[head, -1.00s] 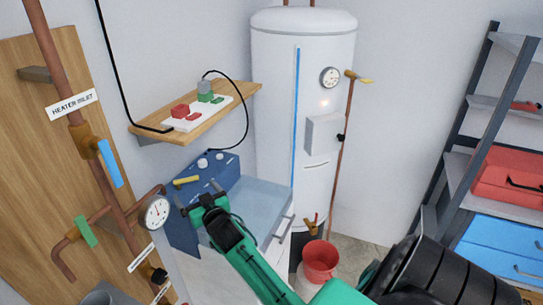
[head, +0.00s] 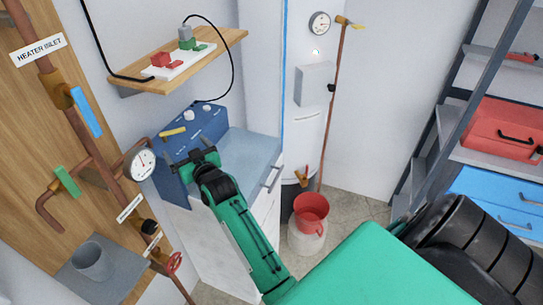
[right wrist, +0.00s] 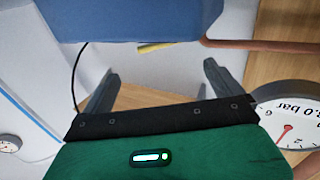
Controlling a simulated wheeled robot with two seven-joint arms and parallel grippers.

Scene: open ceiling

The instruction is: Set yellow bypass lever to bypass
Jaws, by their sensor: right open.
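The yellow lever (head: 172,132) sticks out from the upper front of a blue control box (head: 188,142) on a cabinet. It lies nearly level in the head view. In the right wrist view the lever (right wrist: 155,46) shows at the edge of the blue box (right wrist: 130,18). My right gripper (head: 194,158) is open and empty, just in front of the box and slightly below the lever. In the right wrist view the lever lies beyond the gap between the fingers (right wrist: 160,78), apart from both. My left gripper is not in view.
A pressure gauge (head: 142,162) and copper pipes with a green handle (head: 67,181) stand close left of the box. A wooden shelf (head: 150,79) with a power strip hangs above. A red bucket (head: 311,209) stands right of the cabinet (head: 235,165).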

